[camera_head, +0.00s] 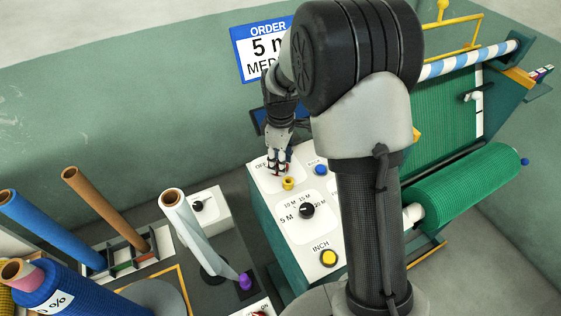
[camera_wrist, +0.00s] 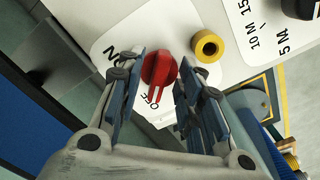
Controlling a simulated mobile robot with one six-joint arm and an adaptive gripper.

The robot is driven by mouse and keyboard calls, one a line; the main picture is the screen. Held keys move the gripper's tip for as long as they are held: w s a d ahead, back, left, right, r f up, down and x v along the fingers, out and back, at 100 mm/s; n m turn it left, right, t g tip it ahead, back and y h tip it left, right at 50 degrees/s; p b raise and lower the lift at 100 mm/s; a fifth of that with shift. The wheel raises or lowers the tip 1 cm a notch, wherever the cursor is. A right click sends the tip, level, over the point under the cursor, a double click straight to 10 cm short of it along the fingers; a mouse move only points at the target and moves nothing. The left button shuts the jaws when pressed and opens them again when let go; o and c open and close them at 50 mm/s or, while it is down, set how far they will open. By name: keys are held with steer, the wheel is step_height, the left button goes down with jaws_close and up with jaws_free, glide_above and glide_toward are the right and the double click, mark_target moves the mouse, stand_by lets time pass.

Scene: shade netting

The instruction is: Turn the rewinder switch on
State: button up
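The rewinder switch is a red rotary knob (camera_wrist: 158,68) on a white label plate on the control panel (camera_head: 262,185). In the wrist view its white pointer line faces the OFF lettering. Part of the ON lettering, an N, shows to the left. My gripper (camera_wrist: 160,72) is open, with one finger on each side of the knob. The fingertips are close to the knob, but I cannot tell whether they touch it. In the head view my gripper (camera_head: 278,167) is over the panel's upper part and mostly hides the knob.
A yellow ring button (camera_wrist: 206,46) sits right beside the knob. The panel also has a blue button (camera_head: 320,170), a black length dial (camera_head: 307,210) and a yellow INCH button (camera_head: 328,258). A green net roll (camera_head: 465,190) is on the right. Tubes stand at the left.

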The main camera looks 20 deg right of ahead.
steer(key=shift+f, duration=0.15)
steer(key=shift+c, duration=0.2)
jaws_close()
